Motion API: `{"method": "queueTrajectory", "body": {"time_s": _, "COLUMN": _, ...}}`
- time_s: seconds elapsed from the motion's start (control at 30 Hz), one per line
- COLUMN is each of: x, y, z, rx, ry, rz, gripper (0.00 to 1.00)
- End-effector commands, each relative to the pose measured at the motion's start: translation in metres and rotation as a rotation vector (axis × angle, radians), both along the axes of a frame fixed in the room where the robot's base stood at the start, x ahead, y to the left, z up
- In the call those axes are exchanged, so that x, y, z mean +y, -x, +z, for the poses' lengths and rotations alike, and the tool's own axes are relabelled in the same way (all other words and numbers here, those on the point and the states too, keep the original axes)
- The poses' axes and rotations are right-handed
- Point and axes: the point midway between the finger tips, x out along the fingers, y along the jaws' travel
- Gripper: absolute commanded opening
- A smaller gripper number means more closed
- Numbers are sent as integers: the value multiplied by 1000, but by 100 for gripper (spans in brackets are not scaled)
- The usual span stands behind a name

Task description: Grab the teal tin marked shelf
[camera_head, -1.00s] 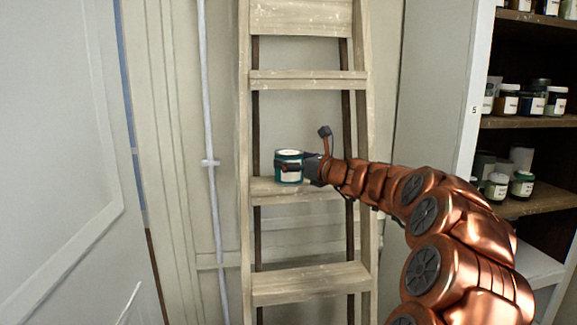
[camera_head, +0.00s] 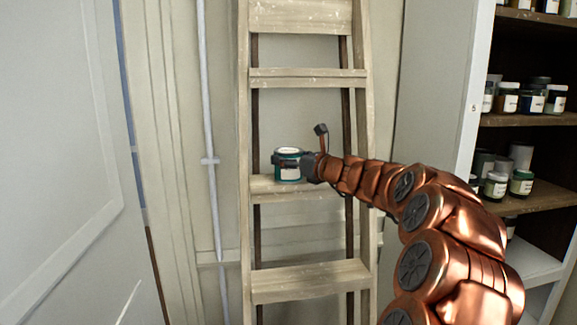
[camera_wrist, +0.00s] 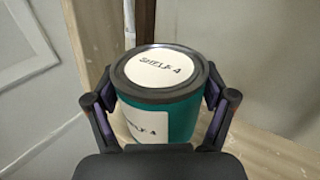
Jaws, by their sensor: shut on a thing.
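The teal tin (camera_head: 288,167) has a dark rim and a white label, and it is upright at a step of the wooden ladder (camera_head: 290,186). In the wrist view the tin (camera_wrist: 185,112) shows white labels on its lid and side that read "SHELF 4". My gripper (camera_head: 290,162) reaches it from the right. In the wrist view the fingers of my gripper (camera_wrist: 161,98) are shut on the tin, one on each side near the rim. I cannot tell whether its base touches the step.
An open cabinet (camera_head: 530,122) with several jars on its shelves stands at the right. A pale door (camera_head: 60,150) is at the left, and a thin vertical pipe (camera_head: 209,120) runs down the wall. The lower ladder step (camera_head: 310,281) is bare.

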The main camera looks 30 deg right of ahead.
Motion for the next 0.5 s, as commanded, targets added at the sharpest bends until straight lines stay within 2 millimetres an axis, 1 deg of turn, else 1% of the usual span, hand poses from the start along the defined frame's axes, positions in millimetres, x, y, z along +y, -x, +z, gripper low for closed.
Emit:
{"method": "queueTrajectory", "body": {"time_s": 0.03, "x": 0, "y": 0, "z": 0, "rx": 1, "ry": 1, "rz": 0, "gripper": 30}}
{"method": "queueTrajectory", "body": {"time_s": 0.13, "x": 0, "y": 0, "z": 0, "rx": 1, "ry": 1, "rz": 0, "gripper": 20}}
{"method": "queueTrajectory", "body": {"time_s": 0.37, "x": 0, "y": 0, "z": 1, "rx": 0, "ry": 0, "rz": 0, "gripper": 19}}
{"method": "queueTrajectory", "body": {"time_s": 0.5, "x": 0, "y": 0, "z": 6, "rx": -1, "ry": 2, "rz": 0, "gripper": 19}}
